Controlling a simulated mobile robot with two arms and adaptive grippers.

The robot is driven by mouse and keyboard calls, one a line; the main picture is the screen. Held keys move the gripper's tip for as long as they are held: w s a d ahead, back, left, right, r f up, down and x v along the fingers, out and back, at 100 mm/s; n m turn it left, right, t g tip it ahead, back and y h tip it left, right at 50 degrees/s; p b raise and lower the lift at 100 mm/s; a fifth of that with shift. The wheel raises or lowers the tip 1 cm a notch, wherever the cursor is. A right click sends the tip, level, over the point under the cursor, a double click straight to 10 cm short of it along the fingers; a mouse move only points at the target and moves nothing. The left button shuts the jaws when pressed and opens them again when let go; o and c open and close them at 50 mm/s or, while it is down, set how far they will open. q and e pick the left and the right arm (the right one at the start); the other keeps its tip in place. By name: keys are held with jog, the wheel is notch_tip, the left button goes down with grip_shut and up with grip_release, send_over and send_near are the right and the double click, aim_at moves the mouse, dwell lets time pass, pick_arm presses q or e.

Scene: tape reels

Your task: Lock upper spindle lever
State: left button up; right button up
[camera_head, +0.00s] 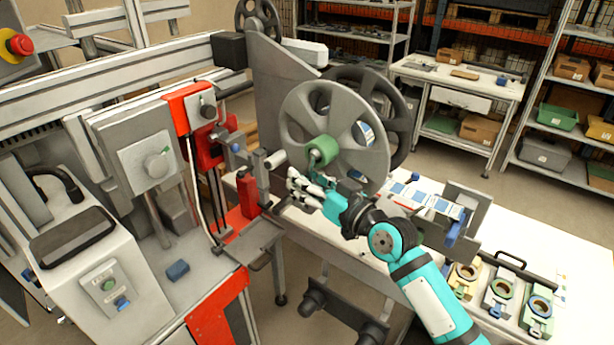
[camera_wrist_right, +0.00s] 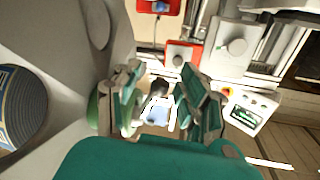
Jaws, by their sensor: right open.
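The upper spindle has a green hub (camera_head: 322,150) at the centre of a large grey reel flange (camera_head: 305,115). A small grey piece (camera_head: 315,155) sticks out of the hub's front; I cannot tell whether it is the lever or how it is set. My right gripper (camera_head: 297,186) is open and empty, just below and left of the hub, apart from it in the head view. In the right wrist view the fingers (camera_wrist_right: 160,82) are spread, and part of the green hub (camera_wrist_right: 93,110) shows behind the left finger. My left gripper is not in view.
A dark reel flange (camera_head: 392,100) stands behind the grey one. The red-and-grey machine (camera_head: 205,150) stands to the left. A white table (camera_head: 400,265) with label rolls and several tape holders (camera_head: 500,290) lies below and right. A roll (camera_wrist_right: 20,108) shows at the wrist view's left edge.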

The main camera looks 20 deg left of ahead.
grip_shut()
jog(key=shift+w+a+f, duration=0.1)
jog(key=shift+a, duration=0.05)
dwell(0.5)
